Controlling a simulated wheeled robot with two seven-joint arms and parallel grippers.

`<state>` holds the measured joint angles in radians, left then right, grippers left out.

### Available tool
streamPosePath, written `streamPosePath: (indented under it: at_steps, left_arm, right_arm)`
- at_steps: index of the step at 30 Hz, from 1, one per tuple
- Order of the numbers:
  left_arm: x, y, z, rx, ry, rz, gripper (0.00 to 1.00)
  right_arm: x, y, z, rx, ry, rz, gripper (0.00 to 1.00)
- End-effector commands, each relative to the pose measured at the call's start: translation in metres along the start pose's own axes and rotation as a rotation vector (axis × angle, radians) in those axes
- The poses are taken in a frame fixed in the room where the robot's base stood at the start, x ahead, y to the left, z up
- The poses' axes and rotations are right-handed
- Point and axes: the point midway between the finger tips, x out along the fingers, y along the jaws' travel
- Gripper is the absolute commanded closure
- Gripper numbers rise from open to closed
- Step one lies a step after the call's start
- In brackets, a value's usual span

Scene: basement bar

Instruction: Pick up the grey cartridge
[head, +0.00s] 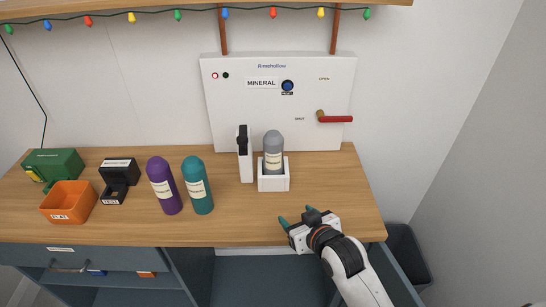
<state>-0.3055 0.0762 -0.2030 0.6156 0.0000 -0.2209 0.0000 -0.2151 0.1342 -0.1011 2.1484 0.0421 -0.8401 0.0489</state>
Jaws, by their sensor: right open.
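The grey cartridge (273,148) stands upright in a small white square holder (273,183) on the wooden counter. A pale label is on its front, and its lower end is hidden inside the holder. My right gripper (294,217) is open and empty at the counter's front edge. It is in front of the holder and a little to its right, apart from it. My left gripper is not in view.
A white stand with a black top (243,153) is just left of the holder. Purple (163,187) and teal (197,187) cartridges stand further left. Behind is a white panel (225,110) with a red-handled lever (335,119). The counter (345,190) right of the holder is clear.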

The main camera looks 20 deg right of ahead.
Motion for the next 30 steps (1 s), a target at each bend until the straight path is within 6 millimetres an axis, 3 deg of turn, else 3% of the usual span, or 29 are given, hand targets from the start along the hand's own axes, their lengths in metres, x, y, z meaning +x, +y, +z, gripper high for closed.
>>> streamPosePath:
  at_steps: [6,12,21,30]
  left_arm:
    - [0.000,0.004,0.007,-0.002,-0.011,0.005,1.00]
    - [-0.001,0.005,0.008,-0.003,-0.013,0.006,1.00]
    - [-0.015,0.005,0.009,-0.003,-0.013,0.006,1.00]
    - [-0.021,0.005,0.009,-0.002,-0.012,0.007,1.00]
  right_arm:
    - [0.031,-0.012,0.071,0.015,-0.275,-0.003,0.37]
    - [0.042,-0.021,0.122,0.025,-0.467,-0.001,0.37]
    - [0.082,-0.022,0.152,0.028,-0.494,0.000,0.37]
    - [0.105,-0.022,0.162,0.028,-0.492,0.000,0.37]
